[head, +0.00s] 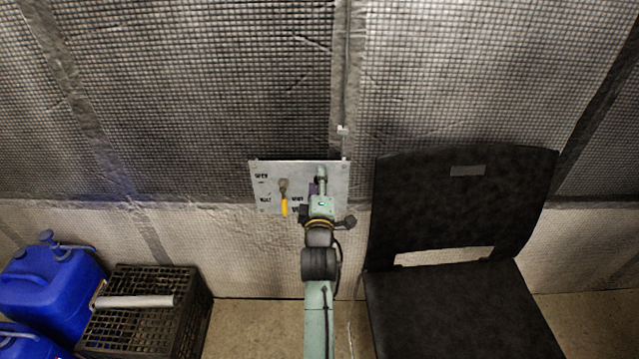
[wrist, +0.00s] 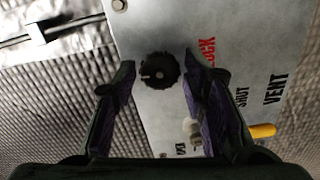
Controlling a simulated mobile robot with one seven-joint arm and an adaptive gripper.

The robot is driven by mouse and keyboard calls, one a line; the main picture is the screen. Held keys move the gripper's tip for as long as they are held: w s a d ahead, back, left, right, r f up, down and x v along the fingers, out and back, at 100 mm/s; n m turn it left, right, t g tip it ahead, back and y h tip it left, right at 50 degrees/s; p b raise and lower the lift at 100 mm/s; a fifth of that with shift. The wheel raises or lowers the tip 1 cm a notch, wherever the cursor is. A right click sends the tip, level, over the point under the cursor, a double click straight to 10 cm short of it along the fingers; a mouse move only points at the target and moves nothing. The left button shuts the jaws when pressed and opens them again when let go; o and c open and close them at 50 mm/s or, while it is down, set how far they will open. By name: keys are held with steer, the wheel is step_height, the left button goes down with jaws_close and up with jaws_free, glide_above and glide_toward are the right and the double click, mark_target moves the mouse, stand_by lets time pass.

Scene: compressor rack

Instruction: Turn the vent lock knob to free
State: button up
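The vent lock knob (wrist: 160,70) is a black, notched round knob on a grey metal panel (wrist: 150,110). A small pale mark shows on its left side in the wrist view, and red lettering ending in "OCK" is beside it. My gripper (wrist: 159,63) is open, with one finger on each side of the knob in the picture. I see a gap between each fingertip and the knob, and nothing is held. I cannot tell how far the fingertips are from the panel. In the head view my arm hides the knob on the panel (head: 300,171).
A lever with a yellow handle (head: 284,206) is on the panel, left of my gripper; its yellow end (wrist: 262,131) is near "SHUT" and "VENT". A black chair (head: 460,205) stands right. A black crate (head: 150,325) and blue jugs (head: 55,285) are at lower left.

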steer(key=shift+o, duration=0.8)
steer(key=s, duration=0.7)
steer(key=shift+s, duration=0.25)
